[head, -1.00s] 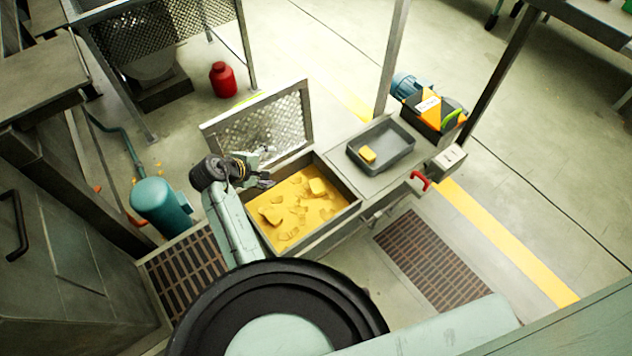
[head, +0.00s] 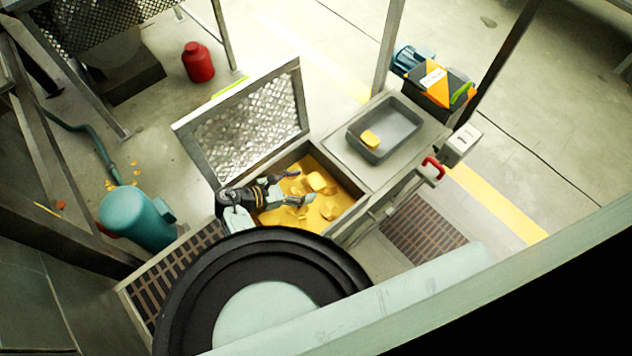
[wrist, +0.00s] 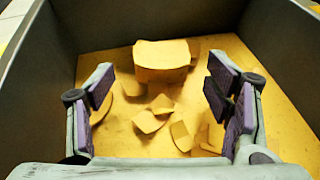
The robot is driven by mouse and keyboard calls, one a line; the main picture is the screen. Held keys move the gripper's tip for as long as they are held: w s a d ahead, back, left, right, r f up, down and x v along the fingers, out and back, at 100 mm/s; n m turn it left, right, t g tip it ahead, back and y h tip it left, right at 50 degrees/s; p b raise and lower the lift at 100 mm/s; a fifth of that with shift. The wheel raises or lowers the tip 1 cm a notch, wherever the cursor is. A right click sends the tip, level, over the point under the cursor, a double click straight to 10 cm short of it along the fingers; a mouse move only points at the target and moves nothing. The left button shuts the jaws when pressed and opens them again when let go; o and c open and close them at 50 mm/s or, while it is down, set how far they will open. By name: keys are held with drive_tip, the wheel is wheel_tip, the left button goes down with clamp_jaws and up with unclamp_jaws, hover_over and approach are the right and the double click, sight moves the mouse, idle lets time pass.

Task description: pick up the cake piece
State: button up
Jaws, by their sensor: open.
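A thick yellow cake piece (head: 316,181) lies in the open bin with a yellow floor (head: 325,215). In the wrist view the cake piece (wrist: 162,56) sits ahead of my gripper, near the bin's far wall and roughly centred between the fingers. My gripper (head: 302,188) is over the bin in the head view. Its two fingers show wide apart in the wrist view (wrist: 160,92), with nothing between the pads. Thin curled flakes (wrist: 160,105) lie nearer than the cake piece. Part of the bin is hidden behind my arm in the head view.
The bin's dark walls (wrist: 45,65) rise around my gripper. A raised mesh lid (head: 245,125) stands at the back left. A grey tray (head: 402,138) with another yellow piece (head: 369,140) sits right of the bin, beside a black toolbox (head: 437,88).

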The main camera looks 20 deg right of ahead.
sight(315, 181)
drive_tip(key=shift+r+p+x, duration=0.15)
drive_tip(key=shift+x, duration=1.2)
drive_tip(key=shift+r+p+x, duration=0.15)
drive_tip(key=shift+x, duration=1.2)
drive_tip(key=shift+c, duration=0.4)
drive_tip(key=c, duration=1.1)
drive_tip(key=shift+c, duration=0.2)
